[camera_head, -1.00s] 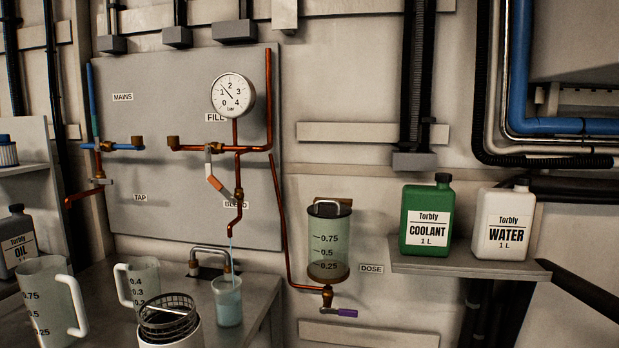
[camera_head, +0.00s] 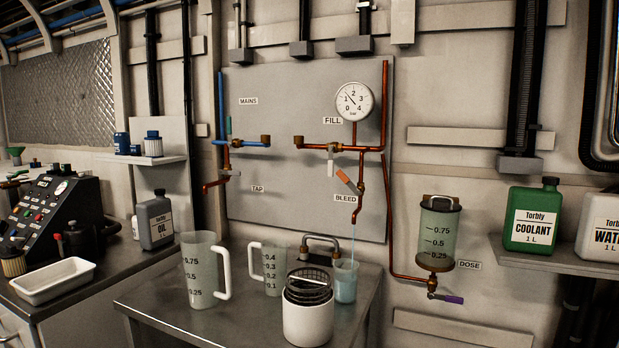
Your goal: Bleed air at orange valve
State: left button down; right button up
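The orange valve lever (camera_head: 347,181) sits slanted on the copper bleed pipe (camera_head: 361,190), just above the BLEED label (camera_head: 345,198). A thin pale-blue stream runs from the pipe's lower end (camera_head: 354,220) into a clear cup (camera_head: 345,283) of blue liquid on the bench. The round pressure gauge (camera_head: 354,102) above has its needle pointing up and left, roughly between 1 and 2 bar. The white FILL lever (camera_head: 330,166) hangs down beside the orange lever. Neither of my grippers is in view.
The metal bench (camera_head: 160,295) also holds a large jug (camera_head: 198,270), a smaller jug (camera_head: 275,270) and a white canister with a wire basket (camera_head: 308,315). The dose vessel (camera_head: 438,235) and coolant bottle (camera_head: 532,215) are at right. A control box (camera_head: 50,210) stands left.

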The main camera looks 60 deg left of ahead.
aim_at(343, 177)
jog(key=u, duration=1.65)
jog(key=i, duration=0.2)
jog(key=z, duration=0.85)
